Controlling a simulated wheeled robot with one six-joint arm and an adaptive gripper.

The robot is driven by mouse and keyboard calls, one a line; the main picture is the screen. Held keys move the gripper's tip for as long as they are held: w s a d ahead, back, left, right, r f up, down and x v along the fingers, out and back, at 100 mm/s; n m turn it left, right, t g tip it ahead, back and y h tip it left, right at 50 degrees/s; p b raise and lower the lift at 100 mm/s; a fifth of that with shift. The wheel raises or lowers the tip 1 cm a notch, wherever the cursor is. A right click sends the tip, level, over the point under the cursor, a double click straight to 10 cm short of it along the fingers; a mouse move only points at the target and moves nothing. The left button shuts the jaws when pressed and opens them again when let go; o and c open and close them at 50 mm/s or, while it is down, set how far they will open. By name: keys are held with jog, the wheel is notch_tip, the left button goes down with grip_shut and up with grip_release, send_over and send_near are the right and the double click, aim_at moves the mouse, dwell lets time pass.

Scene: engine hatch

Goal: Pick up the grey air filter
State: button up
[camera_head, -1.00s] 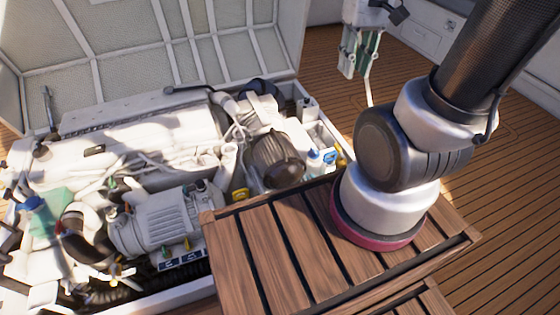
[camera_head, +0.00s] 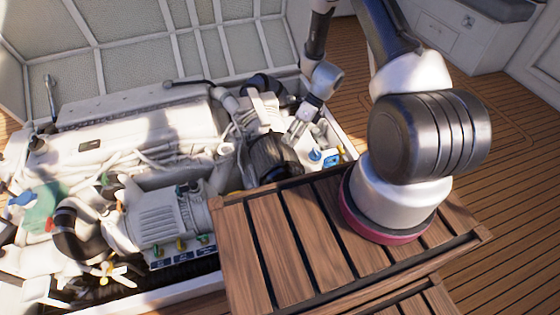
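The grey air filter (camera_head: 270,160) is a dark, ribbed, rounded cylinder. It sits in the engine hatch at the right end of the engine, just left of the wooden slatted platform. My gripper (camera_head: 297,132) reaches down into the hatch just behind and to the right of the filter. Its fingers look apart, with nothing seen between them. The fingertips are small in the picture, and I cannot tell if they touch the filter.
The white engine (camera_head: 130,125) with pipes and hoses fills the hatch to the left. A blue-capped white container (camera_head: 328,158) stands close right of the filter. The wooden platform (camera_head: 250,240) lies in front. The hatch lid (camera_head: 150,45) stands raised behind.

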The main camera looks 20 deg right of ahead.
aim_at(276, 139)
jog(key=w+m+t, duration=0.2)
jog(key=w+m, duration=0.5)
jog(key=a+f, duration=0.1)
jog(key=f, duration=0.1)
jog(key=a+f+m, duration=0.1)
jog(key=a+f, duration=0.1)
jog(key=a+f+m, duration=0.1)
jog(key=f, duration=0.2)
jog(key=shift+s+a, duration=0.15)
jog(key=shift+s, duration=0.15)
grip_shut()
jog(key=shift+r, duration=0.1)
